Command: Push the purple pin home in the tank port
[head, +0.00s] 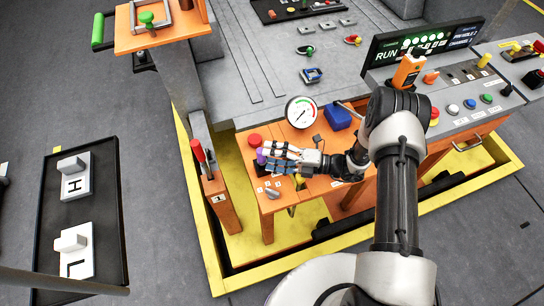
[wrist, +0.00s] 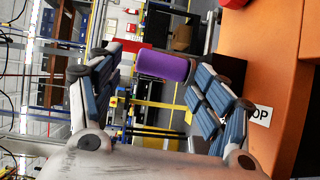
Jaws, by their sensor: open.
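The purple pin (wrist: 165,66) shows as a short cylinder lying sideways in the wrist view. Its right end is at a dark block (wrist: 228,72) against the orange panel; I cannot tell how deep it sits there. In the head view the purple pin (head: 262,157) is a small patch at my fingertips, mostly covered. My gripper (head: 272,156) is open, its blue-padded fingers spread on either side of the pin in the wrist view. The tank port itself is not clearly visible.
A red button (head: 254,140) and a gauge (head: 301,112) stand close to my fingers, with a blue block (head: 337,116) beyond. A red-handled lever (head: 198,151) rises to the left. The orange panel (wrist: 262,90) borders the right of the wrist view.

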